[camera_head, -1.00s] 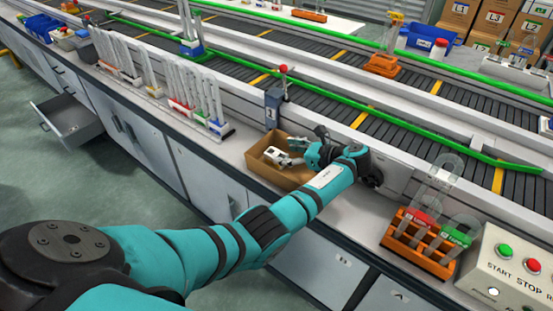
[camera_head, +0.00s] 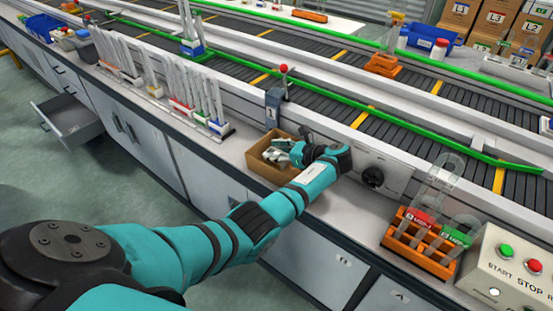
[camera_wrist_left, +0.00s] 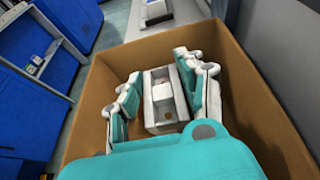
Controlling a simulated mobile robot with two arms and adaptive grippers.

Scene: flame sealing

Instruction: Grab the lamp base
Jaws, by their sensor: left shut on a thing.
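The lamp base (camera_wrist_left: 163,112) is a small white block-like piece inside the open brown cardboard box (camera_wrist_left: 105,75). In the wrist view it sits between the two fingers of my left gripper (camera_wrist_left: 163,95). The gripper is shut on it, with a finger at each side. In the head view my left gripper (camera_head: 280,150) reaches into the box (camera_head: 260,168) from the right, and the hand covers part of the box. I cannot tell whether the lamp base still touches the box floor. My right gripper is not in view.
The box stands on the narrow workbench beside the conveyor. A grey post with a red ball (camera_head: 284,68) rises behind it. Racks of glass tubes (camera_head: 205,100) stand to the left. An orange tube rack (camera_head: 420,240) and a button panel (camera_head: 510,265) are at the right.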

